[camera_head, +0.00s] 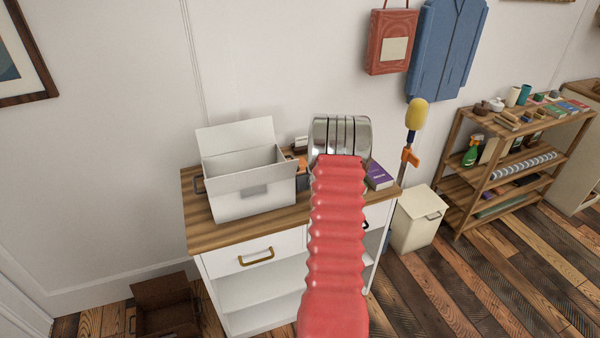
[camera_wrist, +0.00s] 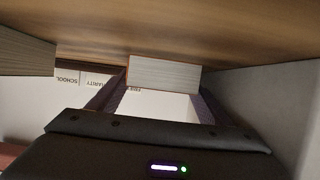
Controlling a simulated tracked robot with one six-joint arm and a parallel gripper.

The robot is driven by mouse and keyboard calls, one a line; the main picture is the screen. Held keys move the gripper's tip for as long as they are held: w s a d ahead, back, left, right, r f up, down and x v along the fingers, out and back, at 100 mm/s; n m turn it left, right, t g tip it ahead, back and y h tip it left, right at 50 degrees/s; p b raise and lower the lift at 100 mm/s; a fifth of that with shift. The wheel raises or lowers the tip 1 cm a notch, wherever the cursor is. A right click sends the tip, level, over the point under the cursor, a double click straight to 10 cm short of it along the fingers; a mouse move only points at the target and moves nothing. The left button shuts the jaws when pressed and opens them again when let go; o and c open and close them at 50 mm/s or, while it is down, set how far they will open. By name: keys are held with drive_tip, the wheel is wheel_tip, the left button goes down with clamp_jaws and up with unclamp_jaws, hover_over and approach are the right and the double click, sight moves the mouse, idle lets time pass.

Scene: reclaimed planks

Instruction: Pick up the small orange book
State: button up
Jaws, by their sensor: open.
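The small orange book (camera_wrist: 165,74) shows in the wrist view as a pale grey page block edged by thin orange covers, against the wooden top. My gripper (camera_wrist: 160,90) is open, its two dark fingers reaching towards the book, one near each end of it. I cannot tell whether they touch it. In the head view a small orange patch (camera_head: 301,160), probably this book, shows between the white box and my arm. My gripper's fingers are hidden behind my red arm and its metal wrist there.
An open white box (camera_head: 242,190) stands left on the wooden-topped cabinet (camera_head: 225,232). A purple book (camera_head: 380,174) lies right of my arm. In the wrist view, a grey wall-like surface (camera_wrist: 285,110) is at right and a brown block (camera_wrist: 25,52) at left.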

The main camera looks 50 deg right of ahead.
drive_tip(key=shift+c, duration=0.6)
drive_tip(key=c, duration=0.9)
drive_tip(key=shift+r, duration=0.1)
